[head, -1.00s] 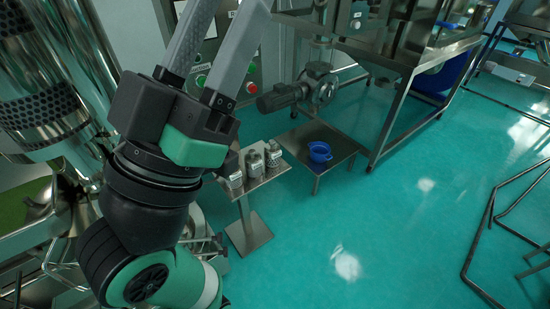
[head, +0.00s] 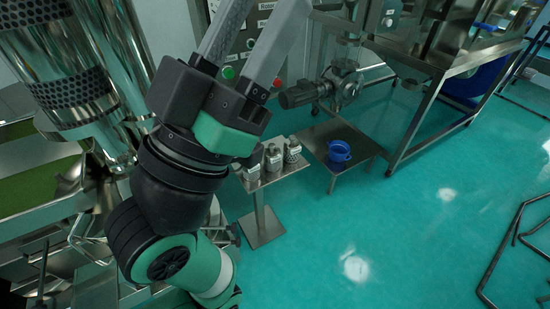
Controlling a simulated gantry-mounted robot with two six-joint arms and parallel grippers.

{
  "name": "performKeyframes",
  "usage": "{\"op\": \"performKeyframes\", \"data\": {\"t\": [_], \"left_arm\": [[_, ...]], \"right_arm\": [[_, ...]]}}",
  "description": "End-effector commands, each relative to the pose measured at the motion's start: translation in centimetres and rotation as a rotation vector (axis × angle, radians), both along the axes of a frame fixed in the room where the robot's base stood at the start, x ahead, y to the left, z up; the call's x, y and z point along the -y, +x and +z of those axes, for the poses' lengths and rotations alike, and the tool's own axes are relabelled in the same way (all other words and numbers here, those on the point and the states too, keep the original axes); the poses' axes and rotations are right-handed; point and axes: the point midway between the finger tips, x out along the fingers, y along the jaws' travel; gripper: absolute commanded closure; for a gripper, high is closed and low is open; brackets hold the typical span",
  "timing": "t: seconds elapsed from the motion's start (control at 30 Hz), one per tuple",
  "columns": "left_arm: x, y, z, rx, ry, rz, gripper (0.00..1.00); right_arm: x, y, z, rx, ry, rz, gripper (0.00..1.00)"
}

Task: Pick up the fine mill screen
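Three small grey metal pieces with white labels stand in a row on a small steel stand (head: 262,182): a left one (head: 251,169), a middle one (head: 272,159) and a right one (head: 292,152). They look like mill screens, but the labels are too small to read, so I cannot tell which is the fine one. My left gripper (head: 265,18) is in front of the camera, above and left of the pieces in the picture. Its two grey fingers are spread apart and no object shows between them. The fingertips are cut off by the top edge. My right gripper is not in view.
A low steel table (head: 362,152) with a blue container (head: 339,152) stands right of the stand. A motor unit (head: 310,93) and a steel frame (head: 420,115) are behind. Shiny machinery (head: 75,95) fills the left. Open floor (head: 400,230) lies at front right.

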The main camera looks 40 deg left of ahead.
Motion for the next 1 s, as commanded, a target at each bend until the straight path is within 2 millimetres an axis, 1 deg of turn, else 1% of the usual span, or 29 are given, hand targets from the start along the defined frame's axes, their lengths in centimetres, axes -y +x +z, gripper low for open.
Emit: {"op": "performKeyframes", "data": {"t": [0.43,0.47,0.5,0.57,0.7,0.73,1.0], "left_arm": [[0.00,0.00,0.00,0.000,0.000,0.000,0.50],[0.00,0.00,0.00,0.000,0.000,0.000,0.46],[0.00,0.00,0.00,0.000,0.000,0.000,0.39],[0.00,0.00,0.00,0.000,0.000,0.000,0.28],[0.00,0.00,0.00,0.000,0.000,0.000,0.03],[0.00,0.00,0.00,0.000,0.000,0.000,0.00],[-0.01,-0.04,0.03,0.001,-0.019,-0.021,0.00]], "right_arm": [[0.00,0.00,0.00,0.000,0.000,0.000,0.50],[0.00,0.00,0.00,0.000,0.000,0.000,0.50],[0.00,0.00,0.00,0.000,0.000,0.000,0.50],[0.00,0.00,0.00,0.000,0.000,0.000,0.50],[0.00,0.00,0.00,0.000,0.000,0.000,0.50],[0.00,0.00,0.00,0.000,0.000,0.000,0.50],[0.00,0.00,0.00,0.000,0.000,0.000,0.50]]}}
